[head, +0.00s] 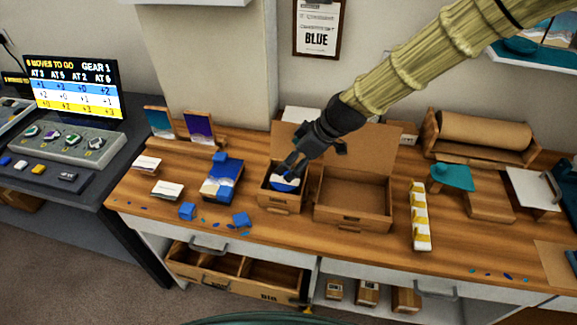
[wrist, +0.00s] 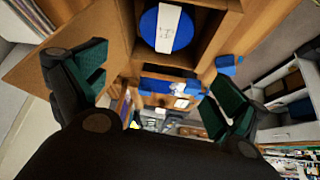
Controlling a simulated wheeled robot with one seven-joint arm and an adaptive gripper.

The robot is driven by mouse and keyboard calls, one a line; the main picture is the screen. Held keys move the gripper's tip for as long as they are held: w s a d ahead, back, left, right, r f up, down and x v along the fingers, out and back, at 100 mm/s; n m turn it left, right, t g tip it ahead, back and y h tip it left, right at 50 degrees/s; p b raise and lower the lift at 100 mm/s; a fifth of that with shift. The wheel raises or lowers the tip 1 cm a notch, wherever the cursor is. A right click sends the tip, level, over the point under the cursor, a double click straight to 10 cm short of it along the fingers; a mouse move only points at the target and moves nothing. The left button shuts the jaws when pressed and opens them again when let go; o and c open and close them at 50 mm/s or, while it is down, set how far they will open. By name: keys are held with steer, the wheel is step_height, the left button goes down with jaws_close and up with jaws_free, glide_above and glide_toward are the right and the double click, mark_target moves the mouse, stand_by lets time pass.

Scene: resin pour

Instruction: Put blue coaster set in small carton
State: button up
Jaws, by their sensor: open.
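The blue coaster set (head: 286,184), a round blue stack with a white band, lies inside the small carton (head: 281,205) on the wooden bench. In the wrist view the coaster set (wrist: 166,28) shows at the top, within the carton's brown walls. My gripper (head: 291,168) is just above the small carton, pointing down at it and hiding part of its back. In the wrist view my gripper (wrist: 155,88) has its green-padded fingers wide apart, with nothing between them. The coaster set appears apart from the fingers.
A larger open carton (head: 352,203) with its lid up stands to the right. A blue box (head: 222,182) and small blue blocks (head: 187,211) are to the left. A white strip with yellow pieces (head: 420,216) lies further right. An open drawer (head: 238,272) sticks out below.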

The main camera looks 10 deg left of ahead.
steer(key=b+v, duration=0.1)
steer(key=v, duration=0.6)
steer(key=shift+r, duration=0.2)
